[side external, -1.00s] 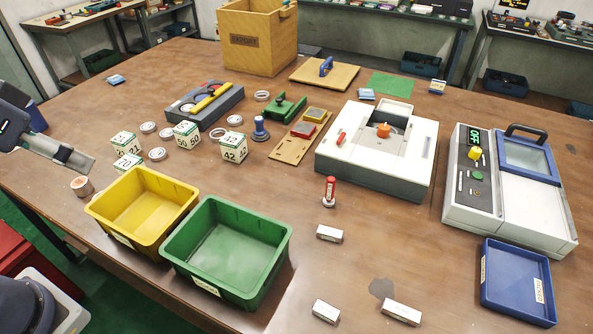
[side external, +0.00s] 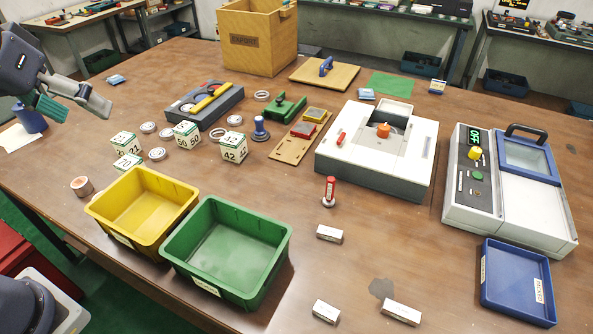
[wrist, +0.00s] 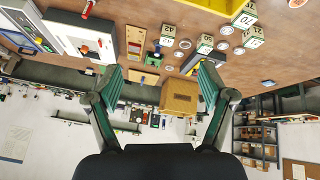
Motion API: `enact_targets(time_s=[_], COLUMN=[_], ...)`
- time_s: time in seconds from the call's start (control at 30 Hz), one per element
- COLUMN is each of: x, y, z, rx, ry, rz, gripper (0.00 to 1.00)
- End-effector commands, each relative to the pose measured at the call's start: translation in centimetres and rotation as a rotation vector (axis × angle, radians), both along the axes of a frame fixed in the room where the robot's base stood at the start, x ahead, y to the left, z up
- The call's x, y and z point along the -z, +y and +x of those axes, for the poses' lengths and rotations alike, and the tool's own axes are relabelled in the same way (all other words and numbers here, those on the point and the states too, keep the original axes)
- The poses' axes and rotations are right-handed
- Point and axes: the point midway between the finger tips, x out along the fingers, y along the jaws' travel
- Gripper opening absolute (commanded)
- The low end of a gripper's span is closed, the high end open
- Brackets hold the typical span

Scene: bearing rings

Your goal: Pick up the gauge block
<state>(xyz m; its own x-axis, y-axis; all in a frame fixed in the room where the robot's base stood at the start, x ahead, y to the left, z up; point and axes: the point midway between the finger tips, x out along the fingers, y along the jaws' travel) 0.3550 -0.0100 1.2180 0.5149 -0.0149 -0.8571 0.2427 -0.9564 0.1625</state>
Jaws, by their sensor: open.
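No single item is plainly marked as the gauge block. Three small pale blocks with dark marks lie on the table's front part in the side view: one block (side external: 330,233) below the red-handled stamp, one (side external: 326,311) at the front edge of the picture, and one (side external: 401,312) to its right. I cannot tell which of them, if any, is the gauge block. My gripper (side external: 75,108) is open and empty, raised at the far left, well away from these blocks. In the wrist view my gripper (wrist: 160,80) shows its fingers wide apart with nothing between them.
A yellow bin (side external: 145,205) and a green bin (side external: 226,250) stand at the front left. Number-marked boxes (side external: 187,135) and rings (side external: 158,154) lie behind them. A white machine (side external: 375,150), a grey device (side external: 510,190) and a blue tray (side external: 517,280) occupy the right.

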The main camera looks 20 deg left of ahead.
Motion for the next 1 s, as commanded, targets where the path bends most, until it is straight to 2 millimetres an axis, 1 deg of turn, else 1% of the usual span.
enact_targets(time_s=[0.03, 0.07, 0.17, 0.23, 0.27, 0.3, 0.37, 0.4, 0.43, 0.47, 0.5, 0.53, 0.57, 0.6, 0.67, 0.7, 0.8, 0.83, 0.9, 1.0], x=[-0.6, -0.9, -1.3, -0.9, -0.5, 0.2, 1.8, 3.1, 4.3, 5.5, 7.3, 8.8, 10.2, 12.1, 14.9, 16.7, 20.2, 20.9, 22.0, 23.0], y=[-1.0, -1.7, -4.7, -7.8, -9.3, -11.5, -15.3, -17.9, -19.9, -22.0, -24.6, -26.5, -28.3, -30.5, -33.1, -34.5, -36.5, -36.8, -37.3, -37.5], z=[1.6, 2.5, 5.9, 8.3, 9.3, 10.6, 12.1, 12.8, 13.1, 13.3, 13.3, 13.1, 12.7, 12.0, 10.6, 9.6, 7.1, 6.4, 5.3, 5.0], rx=[-0.004, -0.01, -0.013, -0.003, 0.003, 0.015, 0.038, 0.058, 0.072, 0.091, 0.118, 0.137, 0.161, 0.195, 0.247, 0.278, 0.333, 0.346, 0.366, 0.375], ry=[0.016, 0.025, 0.069, 0.11, 0.131, 0.161, 0.208, 0.241, 0.265, 0.29, 0.323, 0.346, 0.368, 0.397, 0.435, 0.458, 0.508, 0.52, 0.534, 0.535], rz=[-0.022, -0.035, -0.075, -0.096, -0.103, -0.108, -0.11, -0.106, -0.101, -0.093, -0.078, -0.065, -0.05, -0.028, 0.009, 0.033, 0.087, 0.101, 0.119, 0.123], gripper=[0.81, 0.81, 0.81, 0.81, 0.81, 0.81, 0.81, 0.81, 0.81, 0.81, 0.81, 0.81, 0.81, 0.81, 0.81, 0.81, 0.81, 0.81, 0.81, 0.81])
